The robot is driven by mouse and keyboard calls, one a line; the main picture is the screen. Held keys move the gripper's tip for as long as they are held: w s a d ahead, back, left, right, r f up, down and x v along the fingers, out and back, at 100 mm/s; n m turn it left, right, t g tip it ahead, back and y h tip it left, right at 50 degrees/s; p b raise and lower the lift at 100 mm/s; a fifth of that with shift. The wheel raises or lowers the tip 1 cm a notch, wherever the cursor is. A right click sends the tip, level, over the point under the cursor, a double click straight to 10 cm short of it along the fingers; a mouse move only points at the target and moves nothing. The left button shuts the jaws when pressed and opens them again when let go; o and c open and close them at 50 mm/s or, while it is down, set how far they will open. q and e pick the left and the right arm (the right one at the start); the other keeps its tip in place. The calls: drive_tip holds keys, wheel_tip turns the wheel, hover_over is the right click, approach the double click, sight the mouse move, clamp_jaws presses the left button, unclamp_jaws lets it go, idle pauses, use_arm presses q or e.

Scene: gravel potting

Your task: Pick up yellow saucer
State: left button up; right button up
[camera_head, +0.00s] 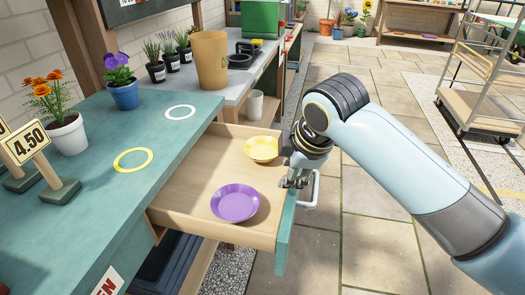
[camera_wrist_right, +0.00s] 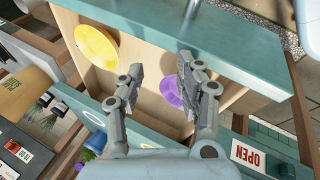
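The yellow saucer (camera_head: 261,149) lies in the open wooden drawer (camera_head: 187,214), toward its far end. My right arm partly covers its right side in the head view. It also shows at the upper left of the right wrist view (camera_wrist_right: 97,42). My right gripper (camera_head: 297,181) is at the drawer's teal front, close to the handle (camera_head: 309,191). In the right wrist view my right gripper (camera_wrist_right: 160,64) has its two fingers apart with nothing between them. The saucer is to the left of the fingers there, clear of them. My left gripper is in neither view.
A purple saucer (camera_head: 235,203) lies nearer in the same drawer. Paved floor (camera_head: 375,250) is open to the right.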

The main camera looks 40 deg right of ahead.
sight(270, 158)
drive_tip(key=w+d+n, duration=0.1)
drive_tip(key=w, duration=0.2)
drive_tip(key=w+d+f+n, duration=0.1)
drive_tip(key=w, duration=0.2)
drive_tip(key=w+d+f+n+b, duration=0.1)
drive_tip(key=w+n, duration=0.1)
drive_tip(key=w, duration=0.1)
drive_tip(key=shift+w+d+f+t, duration=0.2)
drive_tip(key=shift+w+d+t, duration=0.1)
drive_tip(key=shift+w, duration=0.1)
drive_tip(key=x, duration=0.3)
drive_tip(key=b+x, duration=0.1)
drive_tip(key=x, duration=0.2)
drive_tip(key=shift+w+d+r, duration=0.1)
drive_tip(key=shift+w+d, duration=0.15)
clamp_jaws()
drive_tip(key=shift+r, duration=0.1)
